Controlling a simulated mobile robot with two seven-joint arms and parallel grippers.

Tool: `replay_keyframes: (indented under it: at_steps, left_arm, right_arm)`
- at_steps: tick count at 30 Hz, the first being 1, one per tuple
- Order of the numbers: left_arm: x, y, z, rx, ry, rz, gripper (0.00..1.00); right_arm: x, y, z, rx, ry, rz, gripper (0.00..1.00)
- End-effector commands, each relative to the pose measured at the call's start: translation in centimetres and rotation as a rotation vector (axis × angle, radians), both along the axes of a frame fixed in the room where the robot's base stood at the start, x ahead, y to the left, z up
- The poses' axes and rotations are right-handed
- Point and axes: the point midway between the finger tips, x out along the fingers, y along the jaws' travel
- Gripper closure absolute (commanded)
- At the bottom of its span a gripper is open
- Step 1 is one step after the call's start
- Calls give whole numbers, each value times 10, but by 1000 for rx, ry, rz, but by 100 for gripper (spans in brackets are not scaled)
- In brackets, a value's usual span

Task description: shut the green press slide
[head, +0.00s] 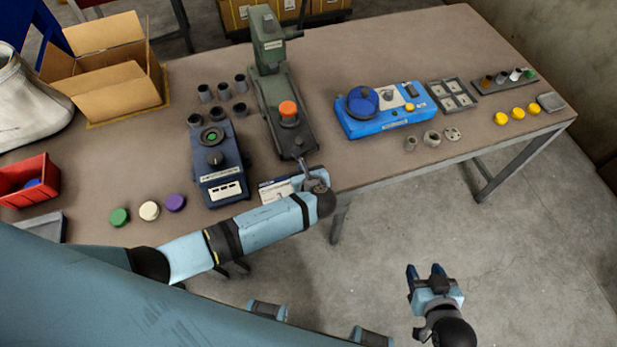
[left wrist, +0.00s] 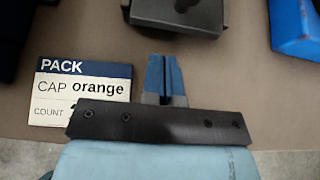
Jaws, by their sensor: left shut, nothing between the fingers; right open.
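The green press (head: 270,62) stands at the table's middle, with a tall column at its back and a lever to the right. Its long low bed (head: 291,142) runs toward me, with an orange cap (head: 288,109) on it. I cannot clearly tell how far the slide is out. My left gripper (head: 308,172) is at the front end of the press. My right gripper (head: 427,270) is open and empty above the floor.
An order card (left wrist: 80,92) reading "CAP orange" lies beside the left gripper. A dark blue device (head: 218,165) stands left of the press, a bright blue one (head: 387,112) right. Green, white and purple caps (head: 148,210) lie front left. The table's front edge is close.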

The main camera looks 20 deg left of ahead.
Motion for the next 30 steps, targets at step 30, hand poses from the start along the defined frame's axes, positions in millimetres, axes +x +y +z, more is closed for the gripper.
replay_keyframes:
  at_steps: [30]
  left_arm:
    - [54, 36, 3, 0, -2, 2, 100]
  right_arm:
    - [0, 2, 8, 5, 0, -1, 48]
